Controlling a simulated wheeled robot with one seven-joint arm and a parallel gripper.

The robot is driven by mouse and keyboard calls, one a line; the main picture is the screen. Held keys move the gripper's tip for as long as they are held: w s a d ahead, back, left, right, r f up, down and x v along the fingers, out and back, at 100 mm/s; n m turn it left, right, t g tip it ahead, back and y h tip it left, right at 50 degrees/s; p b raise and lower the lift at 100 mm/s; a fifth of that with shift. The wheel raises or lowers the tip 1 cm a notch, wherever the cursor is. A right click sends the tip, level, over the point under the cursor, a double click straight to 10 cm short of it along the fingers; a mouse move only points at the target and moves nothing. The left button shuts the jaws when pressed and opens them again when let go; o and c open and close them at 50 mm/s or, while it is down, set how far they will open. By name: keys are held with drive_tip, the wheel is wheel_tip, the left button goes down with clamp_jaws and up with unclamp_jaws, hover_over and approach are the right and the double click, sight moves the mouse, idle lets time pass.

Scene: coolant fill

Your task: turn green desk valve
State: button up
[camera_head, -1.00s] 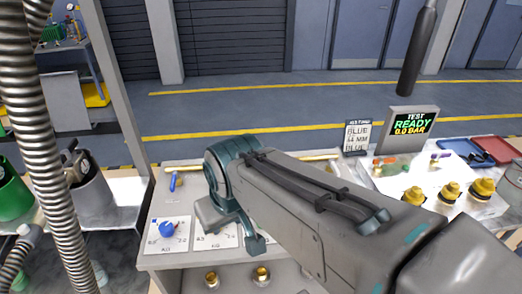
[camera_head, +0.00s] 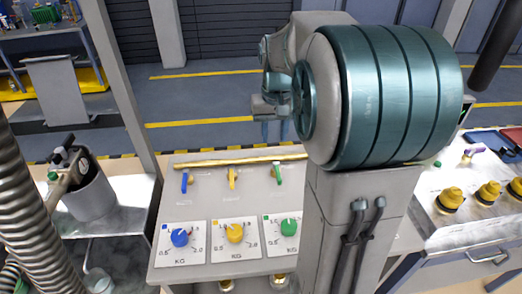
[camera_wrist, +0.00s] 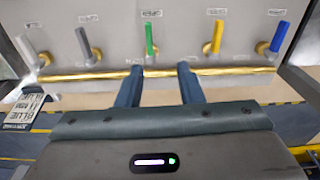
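The green desk valve (camera_head: 278,174) has an upright green lever at the back of the sloped grey desk panel. In the wrist view the green lever (camera_wrist: 151,38) stands in the middle of a row of coloured levers, just above the brass pipe (camera_wrist: 100,76). My gripper (camera_wrist: 160,68) is open and empty. Its two dark fingertips reach the brass pipe's line in that view, with the green lever beyond them and between their directions. No contact with the lever shows. In the head view my gripper (camera_head: 274,130) is beyond the panel's back edge, partly hidden by my arm.
Yellow (camera_head: 232,178) and blue (camera_head: 187,178) levers stand left of the green one. Below are blue (camera_head: 179,237), yellow (camera_head: 234,232) and green (camera_head: 288,227) dials. A grey canister (camera_head: 90,190) is at left. Yellow-capped fittings (camera_head: 489,193) sit at right.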

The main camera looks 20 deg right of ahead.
sight(278, 169)
drive_tip(key=shift+g, duration=0.3)
drive_tip(key=w+d+f, duration=0.1)
drive_tip(key=f, duration=0.4)
drive_tip(key=d+f, duration=0.1)
drive_tip(key=f, duration=0.4)
drive_tip(key=w+d+f+p, duration=0.1)
drive_tip(key=f, duration=0.4)
drive_tip(key=shift+w+f, duration=0.3)
drive_tip(key=shift+f, duration=0.1)
clamp_jaws()
